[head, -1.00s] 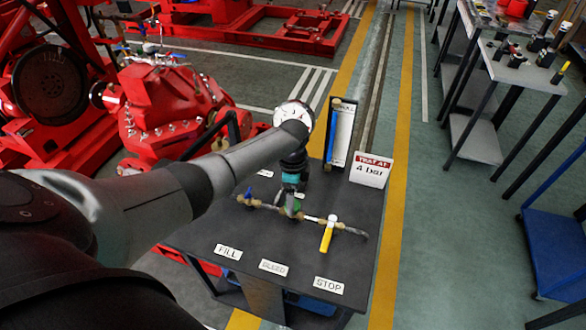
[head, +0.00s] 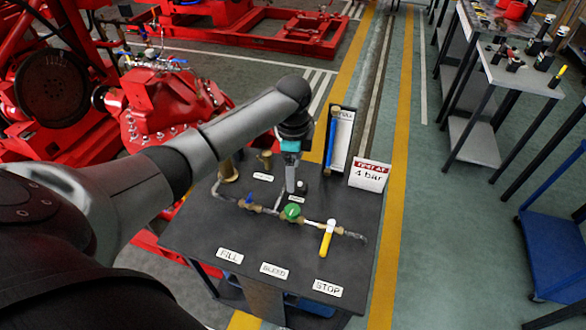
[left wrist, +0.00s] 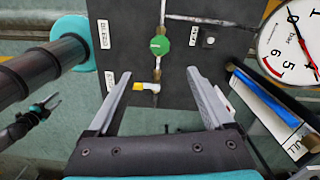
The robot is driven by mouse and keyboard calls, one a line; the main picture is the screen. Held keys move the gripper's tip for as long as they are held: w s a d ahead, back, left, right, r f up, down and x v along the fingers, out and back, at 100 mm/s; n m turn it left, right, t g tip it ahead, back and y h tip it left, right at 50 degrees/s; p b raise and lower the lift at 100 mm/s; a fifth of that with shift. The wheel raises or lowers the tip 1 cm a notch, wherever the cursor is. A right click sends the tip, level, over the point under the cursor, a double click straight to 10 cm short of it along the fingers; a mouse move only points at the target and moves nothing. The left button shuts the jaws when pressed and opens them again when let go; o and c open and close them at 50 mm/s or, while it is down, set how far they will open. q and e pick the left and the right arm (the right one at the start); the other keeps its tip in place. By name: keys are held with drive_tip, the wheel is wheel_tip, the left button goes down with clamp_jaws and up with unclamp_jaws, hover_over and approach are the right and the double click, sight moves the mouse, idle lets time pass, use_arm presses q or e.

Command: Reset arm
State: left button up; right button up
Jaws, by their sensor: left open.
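My left gripper (head: 291,180) hangs over the black bench (head: 195,235), near the green valve handle (head: 292,211) and the small dark button (head: 300,186). In the left wrist view the left gripper (left wrist: 160,73) is open, its jaws apart with nothing between them. The green handle (left wrist: 160,45) and yellow lever (left wrist: 146,86) lie below and beyond the jaws there. A teal-and-black gripper, apparently my right one (left wrist: 46,106), is small at the left of that view; its jaw state is unclear.
A pressure gauge (left wrist: 288,42) stands close at the right of the wrist view; my arm hides it in the head view. The yellow lever (head: 327,238), a blue-tube panel (head: 338,135) and a "4 bar" sign (head: 370,174) are on the bench. Red pump machinery (head: 165,105) stands behind left.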

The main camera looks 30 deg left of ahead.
use_arm(q)
drive_tip(key=s+d+f+n+t+h, duration=0.1)
drive_tip(key=s+d+f, duration=0.2)
drive_tip(key=s+d, duration=0.25)
drive_tip(key=s+d+f+n, duration=0.2)
drive_tip(key=s+d+f, duration=0.1)
drive_tip(key=s+d, duration=0.25)
drive_tip(key=s+r+n+t, duration=0.35)
drive_tip(key=s+n, duration=0.45)
drive_tip(key=s, duration=0.5)
wheel_tip(320, 180, down, 28)
drive_tip(key=s+g+b, duration=0.2)
drive_tip(key=b, duration=0.5)
drive_tip(key=s+a+f+b, duration=0.1)
drive_tip(key=s+f+b, duration=0.2)
drive_tip(key=s+f, duration=0.4)
drive_tip(key=s+a+f+g+y+b, duration=0.1)
drive_tip(key=s+f+b, duration=0.2)
drive_tip(key=s+f, duration=0.5)
wheel_tip(320, 180, down, 5)
drive_tip(key=shift+a+r, duration=0.2)
drive_tip(key=shift+a, duration=0.05)
